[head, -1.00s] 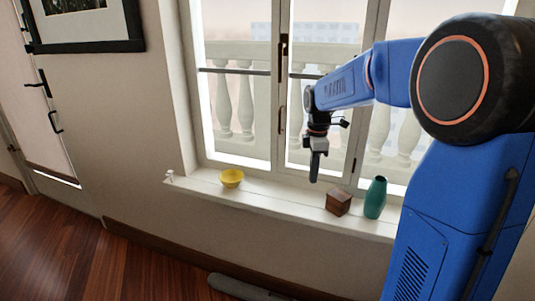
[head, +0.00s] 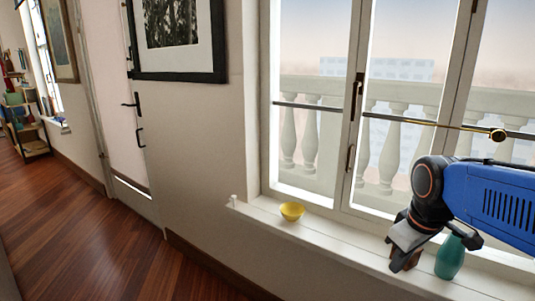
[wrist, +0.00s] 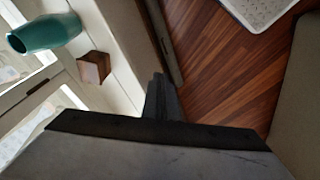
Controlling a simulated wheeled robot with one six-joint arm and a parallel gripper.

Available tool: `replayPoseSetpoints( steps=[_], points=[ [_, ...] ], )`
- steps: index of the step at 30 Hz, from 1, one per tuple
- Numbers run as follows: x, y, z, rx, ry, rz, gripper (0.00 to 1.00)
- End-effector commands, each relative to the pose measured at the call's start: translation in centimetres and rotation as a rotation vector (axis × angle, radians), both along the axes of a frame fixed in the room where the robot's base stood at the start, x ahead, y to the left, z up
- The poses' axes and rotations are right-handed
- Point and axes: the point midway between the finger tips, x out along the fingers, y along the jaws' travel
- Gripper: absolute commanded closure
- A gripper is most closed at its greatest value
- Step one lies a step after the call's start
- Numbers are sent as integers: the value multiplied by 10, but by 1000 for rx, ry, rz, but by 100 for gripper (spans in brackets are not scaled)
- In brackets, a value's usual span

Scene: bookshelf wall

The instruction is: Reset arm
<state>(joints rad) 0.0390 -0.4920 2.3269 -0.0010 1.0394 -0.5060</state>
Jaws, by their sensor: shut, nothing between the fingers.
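My gripper (head: 404,246) hangs in front of the window sill at the right of the head view, and its fingers cover part of a brown wooden box. In the wrist view my gripper (wrist: 161,98) is shut and empty, its fingers pointing away from the camera. The wooden box (wrist: 94,67) stands on the sill left of the fingers, apart from them. A teal vase (head: 450,257) stands beside the box, and it also shows in the wrist view (wrist: 48,32).
A yellow bowl (head: 291,211) and a small white object (head: 233,200) stand on the sill (head: 330,237) farther left. A framed picture (head: 180,40) hangs left of the window. Wooden floor (head: 85,232) is open at left. A shelf (head: 30,140) stands far left.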

Motion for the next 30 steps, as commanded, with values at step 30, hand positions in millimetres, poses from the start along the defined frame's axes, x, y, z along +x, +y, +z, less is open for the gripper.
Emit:
replayPoseSetpoints(
  steps=[30],
  points=[
    [-98,13,-38,166,-147,-436,100]
  ],
)
